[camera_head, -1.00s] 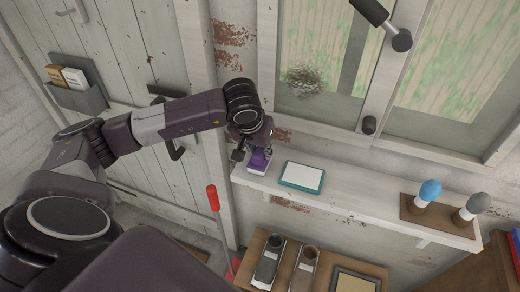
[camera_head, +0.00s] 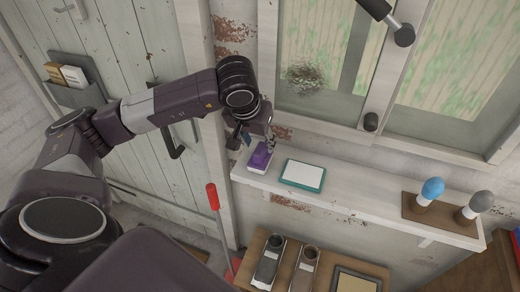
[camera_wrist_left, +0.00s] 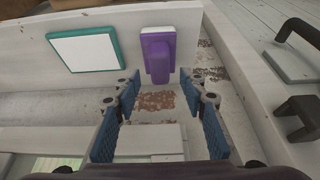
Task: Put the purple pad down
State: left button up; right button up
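The purple pad (camera_head: 260,158) with a white underside rests on the left end of the white shelf (camera_head: 365,194). In the left wrist view the purple pad (camera_wrist_left: 158,58) lies flat on the shelf, just beyond my fingertips. My left gripper (camera_head: 252,141) is above and close behind the pad in the head view. In the left wrist view my left gripper (camera_wrist_left: 160,86) has its two blue-padded fingers wide apart, with nothing gripped between them. My right gripper does not show.
A teal-framed white pad (camera_head: 302,175) lies on the shelf to the right of the purple one. A wooden stand (camera_head: 438,218) with blue and grey knobs stands at the right end. The window wall rises behind. A lower table (camera_head: 318,262) holds several items.

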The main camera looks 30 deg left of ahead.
pick_arm(q)
jog(key=b+v, duration=0.1)
jog(key=v, duration=0.6)
jog(key=shift+r, duration=0.15)
